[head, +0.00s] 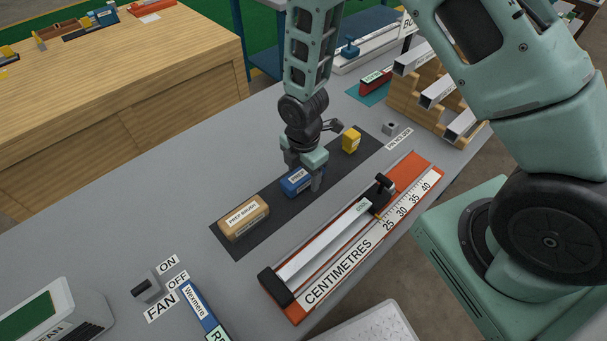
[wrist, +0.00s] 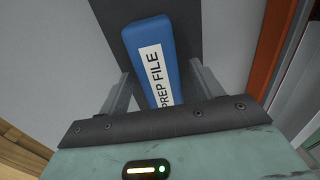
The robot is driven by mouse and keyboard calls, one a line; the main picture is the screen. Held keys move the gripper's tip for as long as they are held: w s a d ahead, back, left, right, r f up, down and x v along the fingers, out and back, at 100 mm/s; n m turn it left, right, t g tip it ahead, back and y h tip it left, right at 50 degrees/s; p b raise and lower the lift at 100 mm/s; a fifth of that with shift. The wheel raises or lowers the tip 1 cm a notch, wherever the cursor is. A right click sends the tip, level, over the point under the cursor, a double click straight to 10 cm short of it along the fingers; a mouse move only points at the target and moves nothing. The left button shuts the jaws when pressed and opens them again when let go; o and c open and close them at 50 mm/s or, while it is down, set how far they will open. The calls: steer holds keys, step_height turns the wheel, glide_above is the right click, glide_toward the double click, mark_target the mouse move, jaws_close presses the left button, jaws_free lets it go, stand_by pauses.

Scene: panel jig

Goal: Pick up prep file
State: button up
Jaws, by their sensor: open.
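The prep file (head: 294,183) is a blue block with a white label, lying on a dark mat (head: 236,251) on the grey bench. It also shows in the wrist view (wrist: 149,50), its label reading PREP FILE. My gripper (head: 303,178) is open and low over the prep file. In the wrist view my gripper (wrist: 160,88) has one finger on each side of the block, with a visible gap on the right. The near end of the block is hidden behind the gripper body. I cannot tell whether either finger touches it.
The tan prep brush (head: 243,222) lies left of the file on the mat, and a yellow block (head: 351,140) lies to the right. An orange centimetre jig (head: 408,169) with a metal bar runs along the front. A fan switch (head: 147,288) stands at lower left.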

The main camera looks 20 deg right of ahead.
mark_target(304, 172)
steer(key=shift+f, duration=0.25)
steer(key=c, duration=1.4)
steer(key=shift+r, duration=0.15)
step_height(304, 172, up, 10)
steer(key=shift+f+b, duration=0.1)
steer(key=shift+b, duration=0.4)
steer(key=o, duration=0.8)
steer(key=c, duration=0.4)
steer(key=shift+o, duration=0.2)
